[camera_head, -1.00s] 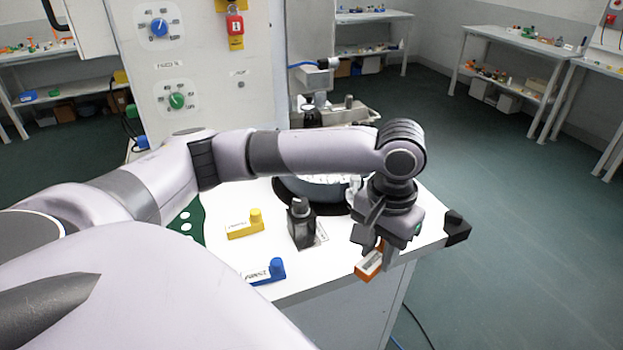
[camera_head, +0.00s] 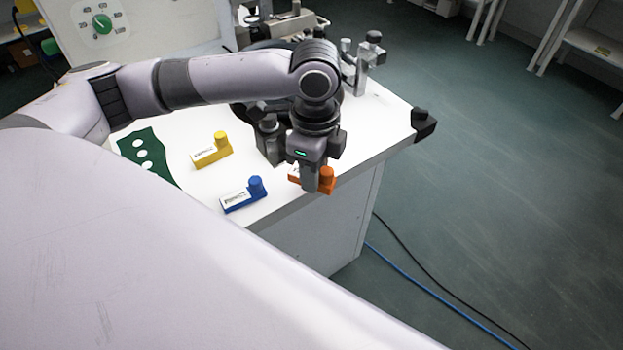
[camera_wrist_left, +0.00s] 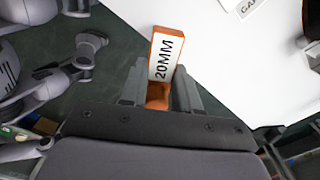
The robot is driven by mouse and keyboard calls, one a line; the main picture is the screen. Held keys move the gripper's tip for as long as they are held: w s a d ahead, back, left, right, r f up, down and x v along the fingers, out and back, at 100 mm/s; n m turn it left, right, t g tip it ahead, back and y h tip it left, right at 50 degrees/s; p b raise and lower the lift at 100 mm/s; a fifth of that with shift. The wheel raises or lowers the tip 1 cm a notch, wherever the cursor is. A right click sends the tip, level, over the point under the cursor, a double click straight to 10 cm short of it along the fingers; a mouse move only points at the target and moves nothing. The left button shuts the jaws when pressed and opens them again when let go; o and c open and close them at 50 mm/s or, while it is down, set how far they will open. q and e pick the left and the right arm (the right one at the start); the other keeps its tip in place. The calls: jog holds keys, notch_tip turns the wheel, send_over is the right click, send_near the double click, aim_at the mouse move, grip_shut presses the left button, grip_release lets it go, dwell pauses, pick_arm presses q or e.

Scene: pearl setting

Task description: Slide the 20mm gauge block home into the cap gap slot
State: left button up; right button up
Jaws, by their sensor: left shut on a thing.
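My left gripper (camera_head: 312,187) is shut on the orange 20mm gauge block (camera_head: 326,181), at the front edge of the white table (camera_head: 200,181). In the left wrist view, the block (camera_wrist_left: 161,57) shows its white "20MM" label, with its lower orange part between the fingers (camera_wrist_left: 157,96). The block's far end overlaps the tabletop's edge in that view; I cannot tell its height above the table. A partly cut-off white label (camera_wrist_left: 247,8) starting "GA" lies on the tabletop. The slot itself cannot be made out. My right gripper is not in view.
A blue block (camera_head: 245,196) and a yellow block (camera_head: 212,150) stand left of the gripper. A dark knobbed fixture (camera_head: 268,142) is close behind it. A green holed mat (camera_head: 146,155) lies at left. A black corner piece (camera_head: 425,123) marks the table's right corner.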

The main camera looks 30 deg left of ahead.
pick_arm(q)
jog(key=m, duration=0.2)
jog(key=f+m, duration=0.1)
jog(key=m, duration=0.3)
jog(key=shift+s+a+f+b, duration=0.15)
jog(key=shift+s+f+b, duration=0.15)
jog(key=shift+f+b, duration=0.05)
jog(key=shift+r+p, duration=0.2)
jog(key=shift+p, duration=0.75)
jog(key=a, duration=0.1)
jog(key=w+a+p, duration=0.1)
jog(key=a, duration=0.1)
jog(key=shift+w+f, duration=0.1)
jog(key=shift+w, duration=0.05)
jog(key=shift+w+a+p, duration=0.15)
jog(key=shift+a+p, duration=0.15)
jog(key=shift+a, duration=0.05)
jog(key=shift+f, duration=0.2)
jog(key=shift+w+a, duration=0.1)
jog(key=shift+a, duration=0.05)
jog(key=shift+w+a, duration=0.35)
jog(key=shift+a, duration=0.55)
